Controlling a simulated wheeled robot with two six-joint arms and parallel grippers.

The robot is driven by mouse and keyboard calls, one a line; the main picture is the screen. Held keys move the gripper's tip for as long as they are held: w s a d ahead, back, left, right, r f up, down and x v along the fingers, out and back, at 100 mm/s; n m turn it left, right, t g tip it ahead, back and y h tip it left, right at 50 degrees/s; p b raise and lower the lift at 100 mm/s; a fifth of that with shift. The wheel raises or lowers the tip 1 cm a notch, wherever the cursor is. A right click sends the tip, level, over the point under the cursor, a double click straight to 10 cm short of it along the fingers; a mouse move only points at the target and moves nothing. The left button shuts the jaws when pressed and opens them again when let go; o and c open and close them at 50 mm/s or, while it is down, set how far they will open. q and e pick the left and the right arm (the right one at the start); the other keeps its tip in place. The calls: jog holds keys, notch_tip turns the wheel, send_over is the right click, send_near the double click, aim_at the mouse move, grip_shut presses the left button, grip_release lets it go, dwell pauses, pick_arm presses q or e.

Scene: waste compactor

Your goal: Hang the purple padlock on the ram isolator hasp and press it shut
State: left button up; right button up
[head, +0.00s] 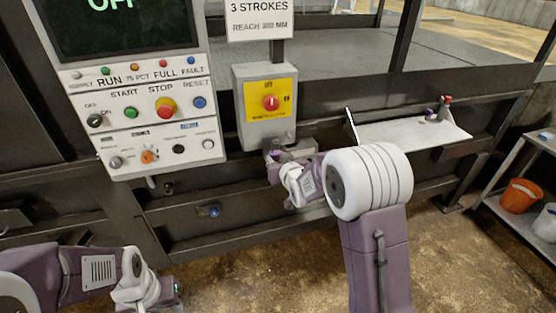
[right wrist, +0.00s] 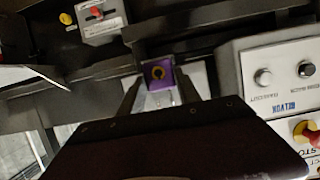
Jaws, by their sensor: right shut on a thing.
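The ram isolator (head: 265,105) is a grey box with a yellow plate and a red knob, right of the control panel. My right gripper (head: 271,162) is just below its lower edge.
The control panel (head: 150,125) with buttons and knobs stands left of the isolator. A pale shelf (head: 405,137) at the right carries a small red and purple item (head: 440,108). An orange bucket (head: 519,196) stands on a cart at the far right. Dark frame beams run below the isolator.

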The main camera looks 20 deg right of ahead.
jog(key=shift+w+a, duration=0.1)
jog(key=shift+w, duration=2)
dwell(0.5)
jog(key=shift+f+b, duration=0.2)
jog(key=shift+b, duration=0.25)
jog(key=o, duration=1.3)
jog(key=shift+s, duration=0.1)
jog(key=shift+c, duration=0.5)
jog(key=shift+v, duration=3.5)
